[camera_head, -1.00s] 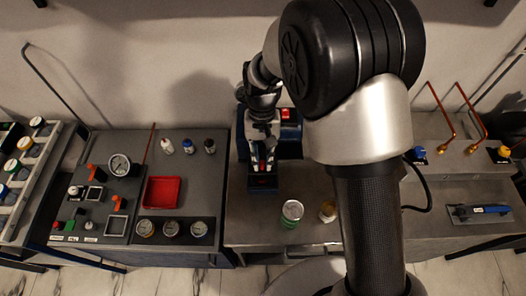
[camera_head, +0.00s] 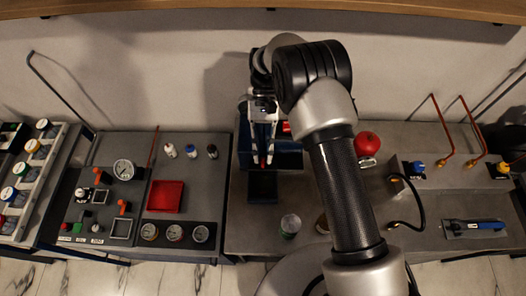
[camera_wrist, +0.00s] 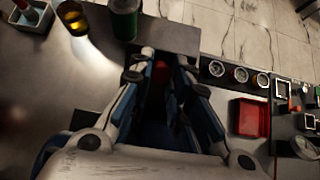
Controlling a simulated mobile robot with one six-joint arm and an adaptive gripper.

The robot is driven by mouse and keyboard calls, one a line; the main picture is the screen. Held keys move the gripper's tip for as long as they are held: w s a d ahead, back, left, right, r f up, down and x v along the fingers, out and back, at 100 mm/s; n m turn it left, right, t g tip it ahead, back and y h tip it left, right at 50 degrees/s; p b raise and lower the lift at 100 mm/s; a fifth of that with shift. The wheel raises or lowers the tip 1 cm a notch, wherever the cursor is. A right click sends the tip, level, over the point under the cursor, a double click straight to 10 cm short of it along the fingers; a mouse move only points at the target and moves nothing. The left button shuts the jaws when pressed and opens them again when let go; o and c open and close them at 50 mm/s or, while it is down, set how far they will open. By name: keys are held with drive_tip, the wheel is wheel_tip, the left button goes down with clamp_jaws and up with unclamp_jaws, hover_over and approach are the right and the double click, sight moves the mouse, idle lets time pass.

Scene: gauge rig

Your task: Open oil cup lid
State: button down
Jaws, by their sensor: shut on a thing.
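My gripper (camera_head: 263,157) points down over the blue-and-black device (camera_head: 284,156) at the middle of the bench. Its fingers are close together on a small red part (camera_head: 263,162), which may be the oil cup lid. The wrist view also shows my gripper (camera_wrist: 163,62), with dark red (camera_wrist: 159,78) between the blue-lined fingers. I cannot tell whether the red part is still joined to anything. A black block (camera_head: 262,186) lies just in front of the fingertips. The fingers and arm hide much of the device, and I cannot clearly make out the oil cup.
A red ball-shaped thing (camera_head: 367,143) is right of my arm. Left are a red tray (camera_head: 165,196), several gauges and small bottles (camera_head: 191,151). Copper pipes (camera_head: 443,130) rise at right.

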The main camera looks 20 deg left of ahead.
idle(0.3)
drive_tip(key=c, duration=1.5)
unclamp_jaws()
drive_tip(key=shift+o, duration=0.2)
drive_tip(key=v, duration=0.7)
drive_tip(key=shift+w+r, duration=0.2)
drive_tip(key=shift+c, duration=0.4)
